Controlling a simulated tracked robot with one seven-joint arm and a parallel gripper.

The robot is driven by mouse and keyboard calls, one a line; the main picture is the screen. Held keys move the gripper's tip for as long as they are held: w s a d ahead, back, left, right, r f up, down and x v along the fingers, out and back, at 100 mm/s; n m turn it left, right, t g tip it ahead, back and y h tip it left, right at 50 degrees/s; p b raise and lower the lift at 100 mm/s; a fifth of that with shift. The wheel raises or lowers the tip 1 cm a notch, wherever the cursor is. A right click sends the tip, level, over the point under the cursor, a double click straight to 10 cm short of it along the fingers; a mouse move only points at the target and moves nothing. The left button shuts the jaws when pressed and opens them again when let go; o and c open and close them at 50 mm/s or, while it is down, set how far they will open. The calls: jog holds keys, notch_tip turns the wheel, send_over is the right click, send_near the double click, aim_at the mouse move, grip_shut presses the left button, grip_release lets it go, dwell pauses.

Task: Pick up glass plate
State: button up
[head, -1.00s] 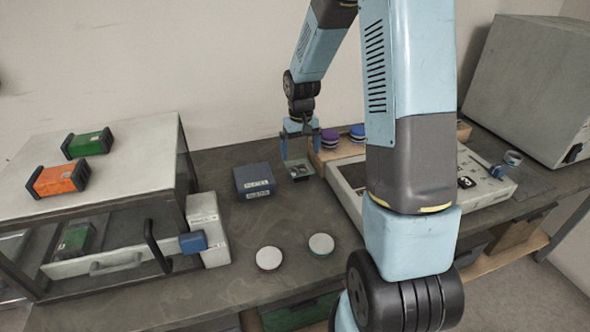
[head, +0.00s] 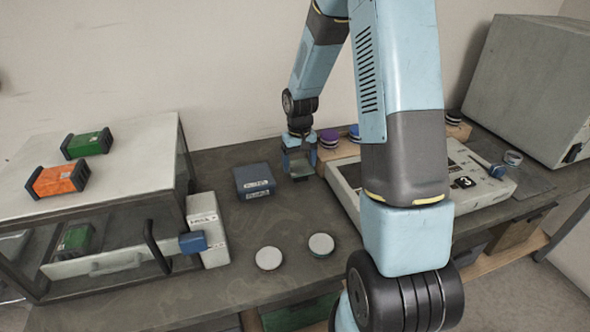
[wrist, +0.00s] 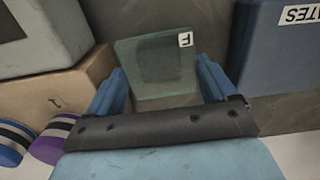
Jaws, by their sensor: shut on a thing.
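The glass plate (wrist: 155,62) is a clear, greenish square with a small white label marked F, seen in the wrist view. It lies between the two blue fingers of my gripper (wrist: 161,80), which are shut on it. In the head view my gripper (head: 299,168) is low at the back of the bench, to the right of the blue box. There the plate is mostly hidden by the fingers. I cannot tell whether the plate still touches the bench.
A blue box (head: 254,181) labelled PLATES stands close to my gripper's left; it also shows in the wrist view (wrist: 280,55). A wooden rack with purple and blue pucks (head: 328,139) and a pale device (head: 343,183) are to the right. Two white discs (head: 269,258) (head: 321,245) lie in front.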

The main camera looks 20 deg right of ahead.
jog(key=c, duration=0.4)
jog(key=shift+r, duration=0.15)
